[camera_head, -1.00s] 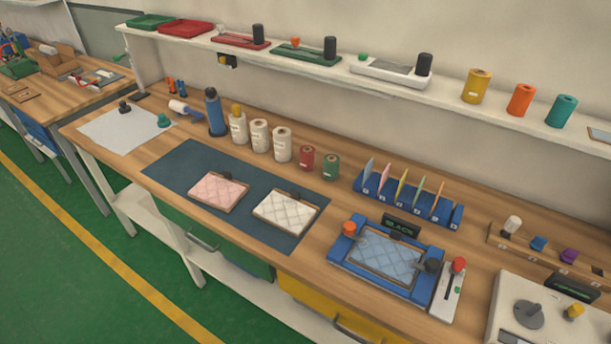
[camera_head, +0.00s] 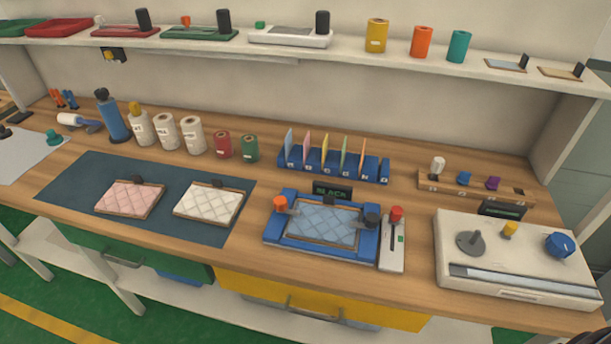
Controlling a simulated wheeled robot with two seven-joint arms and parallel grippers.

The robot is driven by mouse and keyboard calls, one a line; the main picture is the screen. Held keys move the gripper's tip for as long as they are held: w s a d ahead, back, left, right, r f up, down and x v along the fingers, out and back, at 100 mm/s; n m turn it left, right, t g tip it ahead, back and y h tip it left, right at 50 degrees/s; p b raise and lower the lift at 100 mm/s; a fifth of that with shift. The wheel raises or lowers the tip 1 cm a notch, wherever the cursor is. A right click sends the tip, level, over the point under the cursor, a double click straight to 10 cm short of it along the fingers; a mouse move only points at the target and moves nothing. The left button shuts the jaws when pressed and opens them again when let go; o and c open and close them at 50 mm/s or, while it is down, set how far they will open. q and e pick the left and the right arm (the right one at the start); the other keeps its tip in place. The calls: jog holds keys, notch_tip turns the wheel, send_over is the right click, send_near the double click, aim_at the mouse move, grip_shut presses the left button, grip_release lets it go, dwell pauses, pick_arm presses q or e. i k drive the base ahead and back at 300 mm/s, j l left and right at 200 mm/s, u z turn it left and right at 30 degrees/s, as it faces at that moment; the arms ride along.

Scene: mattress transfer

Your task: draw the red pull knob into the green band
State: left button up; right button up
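The red pull knob (camera_head: 396,213) stands at the far end of a narrow white slide unit (camera_head: 391,258). The unit sits against the right side of a blue frame (camera_head: 274,240) on the bench. A small green mark (camera_head: 401,239) shows on the slide unit, on the near side of the knob; it looks like the green band, but it is too small to be sure. The knob is apart from this mark.
The blue frame holds a light blue quilted pad (camera_head: 322,226), with orange (camera_head: 280,203) and black (camera_head: 372,220) knobs beside it. A display (camera_head: 332,191) reading BLACK stands behind. A white machine (camera_head: 510,282) is at right. Bare wood lies in front of the frame.

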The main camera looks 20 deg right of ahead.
aim_at(396, 214)
jog(key=z, duration=1.2)
